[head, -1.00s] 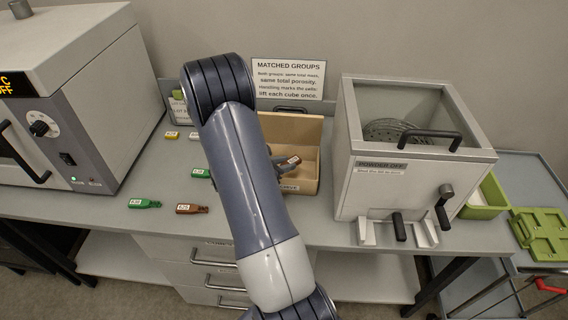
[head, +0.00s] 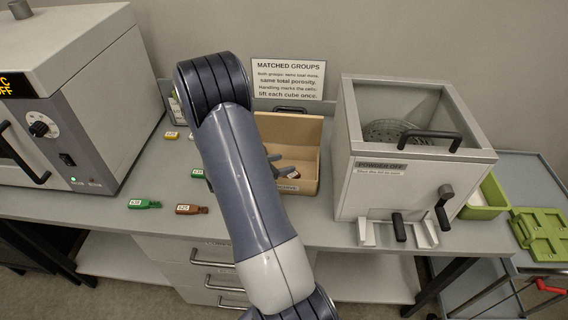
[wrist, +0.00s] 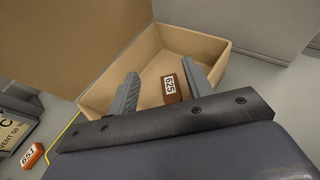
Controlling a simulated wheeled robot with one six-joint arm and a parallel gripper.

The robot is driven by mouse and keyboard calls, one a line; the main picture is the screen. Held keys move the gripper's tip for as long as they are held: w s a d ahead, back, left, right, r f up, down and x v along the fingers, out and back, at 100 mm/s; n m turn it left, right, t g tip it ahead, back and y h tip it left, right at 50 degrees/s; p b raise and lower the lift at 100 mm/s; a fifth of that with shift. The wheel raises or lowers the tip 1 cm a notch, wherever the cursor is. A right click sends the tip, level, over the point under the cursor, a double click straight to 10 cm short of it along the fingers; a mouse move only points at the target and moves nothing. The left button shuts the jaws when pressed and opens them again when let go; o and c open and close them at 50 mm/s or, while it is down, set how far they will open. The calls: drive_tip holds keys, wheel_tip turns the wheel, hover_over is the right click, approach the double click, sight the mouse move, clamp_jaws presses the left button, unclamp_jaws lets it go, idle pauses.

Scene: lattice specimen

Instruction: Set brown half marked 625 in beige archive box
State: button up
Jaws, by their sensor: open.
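The brown half marked 625 (wrist: 173,88) lies inside the beige archive box (wrist: 219,62), on its floor as far as I can tell. Its white label faces up in the wrist view. My gripper (wrist: 158,80) is open, with its fingers reaching into the box on either side of the half, apart from it. In the head view the beige box (head: 305,148) stands at the middle back of the bench, and my gripper (head: 281,166) is over it. My arm hides the left part of the box there.
Another brown half (head: 190,209), a green half (head: 144,204) and a yellow one (head: 172,135) lie on the bench to the left. The powder enclosure (head: 400,185) stands right of the box. An oven (head: 75,100) fills the left end. An orange piece marked 651 (wrist: 33,155) lies outside the box.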

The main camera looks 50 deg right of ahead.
drive_tip(key=b+v, duration=0.1)
drive_tip(key=v, duration=0.9)
drive_tip(key=shift+a, duration=0.4)
